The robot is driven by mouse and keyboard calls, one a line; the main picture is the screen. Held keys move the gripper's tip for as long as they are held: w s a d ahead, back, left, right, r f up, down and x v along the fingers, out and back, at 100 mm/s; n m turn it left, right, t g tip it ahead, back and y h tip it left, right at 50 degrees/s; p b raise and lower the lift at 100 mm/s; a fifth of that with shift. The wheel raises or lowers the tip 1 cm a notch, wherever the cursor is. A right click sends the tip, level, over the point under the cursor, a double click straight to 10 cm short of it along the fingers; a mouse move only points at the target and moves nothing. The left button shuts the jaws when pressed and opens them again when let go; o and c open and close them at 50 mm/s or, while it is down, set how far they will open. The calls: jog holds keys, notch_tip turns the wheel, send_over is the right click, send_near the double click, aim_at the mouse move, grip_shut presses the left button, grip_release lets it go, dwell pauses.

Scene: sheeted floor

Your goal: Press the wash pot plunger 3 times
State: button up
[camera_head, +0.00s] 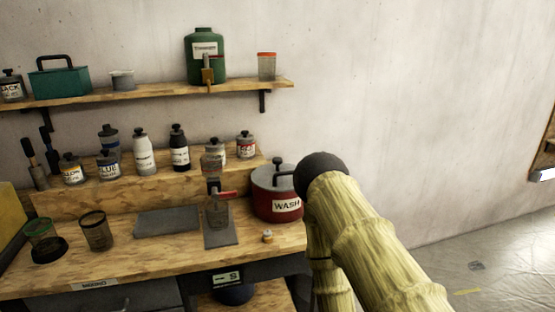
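The wash pot (287,206) is a red can with a white WASH label. It stands at the right end of the wooden bench, and its right side is partly covered by my arm. A dark knobbed piece (278,163), seemingly the plunger, stands up from its lid. My arm, in a pale yellow ribbed sleeve with a dark rounded joint, crosses the picture just right of the pot. My gripper's fingers do not show, so I cannot tell where they are relative to the plunger.
Several labelled bottles line a raised ledge. A wall shelf (150,95) holds a green jug (206,57). Floor at right looks mostly clear.

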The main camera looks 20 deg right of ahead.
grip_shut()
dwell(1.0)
